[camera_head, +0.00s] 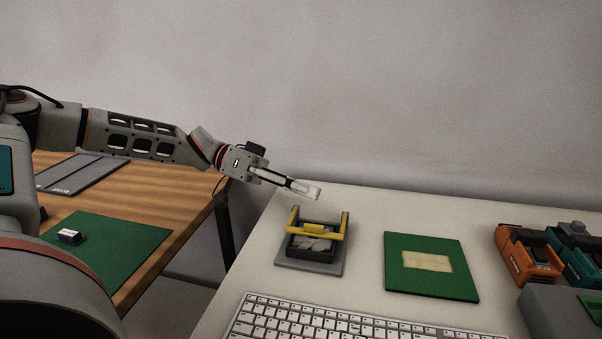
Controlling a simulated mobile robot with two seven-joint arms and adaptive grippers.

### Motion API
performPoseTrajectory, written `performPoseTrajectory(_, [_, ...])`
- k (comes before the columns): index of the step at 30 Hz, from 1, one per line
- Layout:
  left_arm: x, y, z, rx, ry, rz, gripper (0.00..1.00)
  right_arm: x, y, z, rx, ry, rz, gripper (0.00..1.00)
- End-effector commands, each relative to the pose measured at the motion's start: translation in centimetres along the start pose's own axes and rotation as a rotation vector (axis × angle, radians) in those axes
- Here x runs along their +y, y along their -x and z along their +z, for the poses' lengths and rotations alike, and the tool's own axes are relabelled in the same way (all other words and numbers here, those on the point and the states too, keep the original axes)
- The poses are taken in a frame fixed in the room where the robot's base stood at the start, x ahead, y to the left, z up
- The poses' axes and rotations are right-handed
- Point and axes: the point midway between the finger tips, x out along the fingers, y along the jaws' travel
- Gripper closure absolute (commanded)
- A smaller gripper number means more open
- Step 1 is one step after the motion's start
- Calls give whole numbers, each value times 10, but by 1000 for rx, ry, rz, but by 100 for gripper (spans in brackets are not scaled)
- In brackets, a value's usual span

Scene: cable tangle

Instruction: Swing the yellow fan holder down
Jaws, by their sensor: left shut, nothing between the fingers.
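The yellow fan holder (317,231) is a yellow bar with arms at both ends, mounted on a dark square frame (289,252) on a grey base plate (310,265). The bar stands raised above the frame, with its left and right ends sticking up. My left gripper (316,193) reaches in from the left, its fingers pointing right, above and behind the holder. It is shut and empty, and appears apart from the yellow bar. My right gripper is not in view.
A green board with a pale patch (455,285) lies right of the holder. A white keyboard (350,325) lies in front. Orange and teal devices (530,264) stand at the far right. A wooden table (180,190) with a green mat (130,240) is at the left, across a gap.

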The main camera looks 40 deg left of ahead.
Motion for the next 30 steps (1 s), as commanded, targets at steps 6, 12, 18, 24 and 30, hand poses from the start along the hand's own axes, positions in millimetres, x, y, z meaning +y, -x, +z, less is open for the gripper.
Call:
performPoseTrajectory(6, [13,-2,10,8,-203,-46,100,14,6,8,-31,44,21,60])
performPoseTrajectory(12, [14,-7,26,6,-361,-88,100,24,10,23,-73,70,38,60])
performPoseTrajectory(18, [12,-10,39,2,-470,-117,100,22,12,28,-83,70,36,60])
performPoseTrajectory(24, [10,-12,46,2,-464,-116,100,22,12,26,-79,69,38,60])
performPoseTrajectory(30, [9,-12,50,0,-461,-116,100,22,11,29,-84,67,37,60])
